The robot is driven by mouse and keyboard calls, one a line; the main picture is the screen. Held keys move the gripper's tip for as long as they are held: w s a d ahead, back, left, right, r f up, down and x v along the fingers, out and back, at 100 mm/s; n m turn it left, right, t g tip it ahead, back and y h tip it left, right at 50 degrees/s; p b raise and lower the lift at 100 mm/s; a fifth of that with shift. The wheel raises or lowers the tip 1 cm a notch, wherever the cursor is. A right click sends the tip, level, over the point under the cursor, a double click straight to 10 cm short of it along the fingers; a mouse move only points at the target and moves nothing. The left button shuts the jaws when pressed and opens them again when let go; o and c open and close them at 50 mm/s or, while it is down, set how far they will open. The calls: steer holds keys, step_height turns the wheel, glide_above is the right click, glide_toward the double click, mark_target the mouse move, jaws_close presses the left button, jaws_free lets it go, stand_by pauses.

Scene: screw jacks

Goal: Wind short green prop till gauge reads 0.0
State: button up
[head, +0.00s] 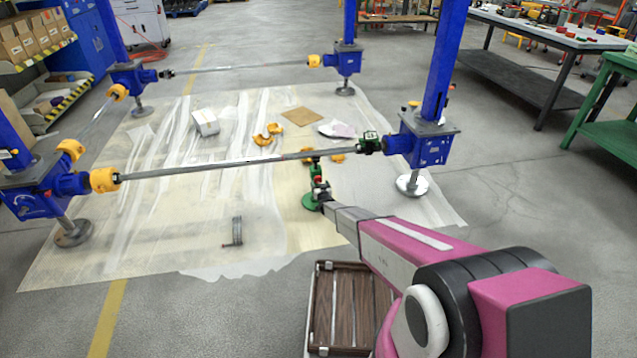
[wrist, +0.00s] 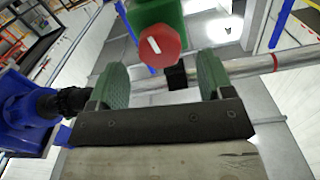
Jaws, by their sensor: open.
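The short green prop (head: 312,202) stands on a round green foot on the sheeted floor, under the right part of the long steel shaft (head: 225,165). In the wrist view a red knob with a white mark (wrist: 158,46) shows under a green body (wrist: 155,12). My gripper (wrist: 163,66) is open, its two green pads on either side of the space just below the knob in the picture. The knob lies between and a little beyond the pads, and I see no contact. In the head view my gripper (head: 324,198) is beside the prop and partly covers it. I cannot read any gauge.
Blue screw jacks (head: 430,145) stand at the corners, joined by shafts at low height. A brown slatted crate (head: 322,310) is beside my arm. A small grey metal piece (head: 237,231), a white box (head: 205,122) and yellow parts (head: 268,132) lie on the sheet. Floor at front left is clear.

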mark_target(318, 181)
steer(key=v, duration=0.6)
steer(key=shift+s, duration=0.15)
stand_by(1.6)
steer(key=x, duration=1.1)
steer(key=c, duration=0.9)
